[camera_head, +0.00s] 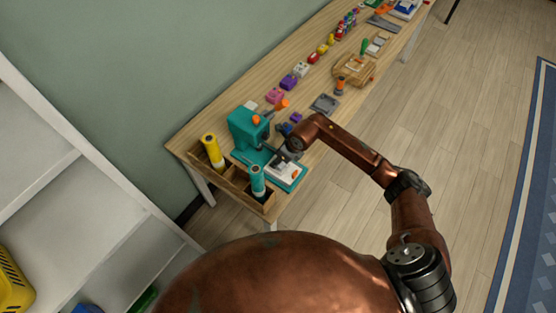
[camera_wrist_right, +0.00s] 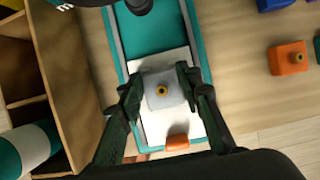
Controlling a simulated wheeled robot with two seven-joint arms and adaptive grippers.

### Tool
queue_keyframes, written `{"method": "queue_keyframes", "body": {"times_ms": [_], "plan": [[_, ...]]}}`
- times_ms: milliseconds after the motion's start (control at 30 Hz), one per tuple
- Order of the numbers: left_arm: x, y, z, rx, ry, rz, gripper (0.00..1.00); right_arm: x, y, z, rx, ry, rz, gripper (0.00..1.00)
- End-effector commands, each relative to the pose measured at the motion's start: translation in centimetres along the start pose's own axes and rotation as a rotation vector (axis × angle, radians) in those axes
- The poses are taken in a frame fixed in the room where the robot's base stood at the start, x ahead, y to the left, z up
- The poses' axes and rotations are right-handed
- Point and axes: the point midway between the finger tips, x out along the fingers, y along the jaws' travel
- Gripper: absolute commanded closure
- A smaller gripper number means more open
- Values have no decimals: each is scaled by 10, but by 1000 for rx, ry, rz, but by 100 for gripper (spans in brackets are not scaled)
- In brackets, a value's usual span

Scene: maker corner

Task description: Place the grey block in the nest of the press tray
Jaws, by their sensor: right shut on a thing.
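The grey block (camera_wrist_right: 157,101), with a small yellow-ringed knob on top, is between the fingers of my right gripper (camera_wrist_right: 159,83) in the right wrist view. My right gripper is shut on it. The block is over the white press tray (camera_wrist_right: 151,127), which has an orange tab (camera_wrist_right: 177,142) at its near end. The nest is hidden, and I cannot tell whether the block touches the tray. In the head view, the tray (camera_head: 287,171) lies in front of the teal press (camera_head: 243,129). My right gripper (camera_head: 281,160) is above the tray there. My left gripper is out of view.
A wooden organiser (camera_head: 232,181) with a yellow bottle (camera_head: 212,150) and a teal bottle (camera_head: 257,180) stands left of the tray. Coloured blocks, including an orange one (camera_wrist_right: 288,59), lie to the right.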

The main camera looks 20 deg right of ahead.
Motion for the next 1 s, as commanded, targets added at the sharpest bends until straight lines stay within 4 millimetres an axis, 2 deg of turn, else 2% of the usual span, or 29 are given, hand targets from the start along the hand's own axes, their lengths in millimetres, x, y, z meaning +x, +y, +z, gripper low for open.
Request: {"method": "queue_keyframes", "body": {"times_ms": [100,500,533,767,1000], "plan": [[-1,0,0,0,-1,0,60,8,0,-2,0,-2,-1,92],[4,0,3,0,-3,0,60,14,-1,-6,-1,0,-1,92],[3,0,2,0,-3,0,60,13,0,-6,0,0,-1,65],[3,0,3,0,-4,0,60,13,0,-7,0,3,-1,50],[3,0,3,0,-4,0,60,13,0,-6,0,2,-1,50]]}}
